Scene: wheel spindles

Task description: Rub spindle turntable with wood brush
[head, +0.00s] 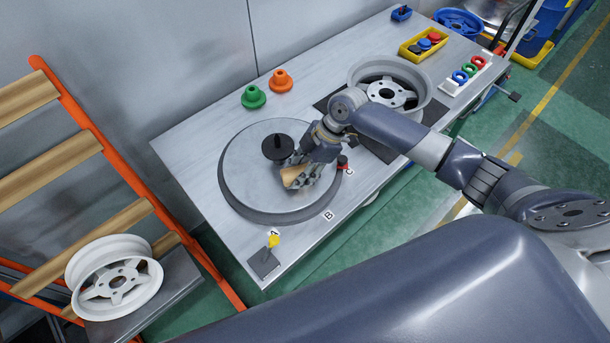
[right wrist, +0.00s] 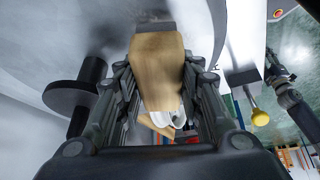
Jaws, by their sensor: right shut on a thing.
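The spindle turntable (head: 247,165) is a round grey disc on the metal workbench, with a black spindle (head: 278,147) standing at its middle. The spindle also shows at the left of the right wrist view (right wrist: 78,100). My right gripper (head: 303,178) is over the right part of the disc, beside the spindle. It is shut on the wood brush (head: 295,178), whose pale wooden body fills the middle of the right wrist view (right wrist: 157,70). The brush's far end is at or close to the disc; I cannot tell whether it touches.
A green cone (head: 253,97) and an orange cone (head: 281,81) stand behind the disc. A grey wheel (head: 424,98) stands to the right, near a yellow bin (head: 411,51). A yellow-knobbed lever (head: 273,241) is at the front corner. A white wheel (head: 115,278) is at lower left.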

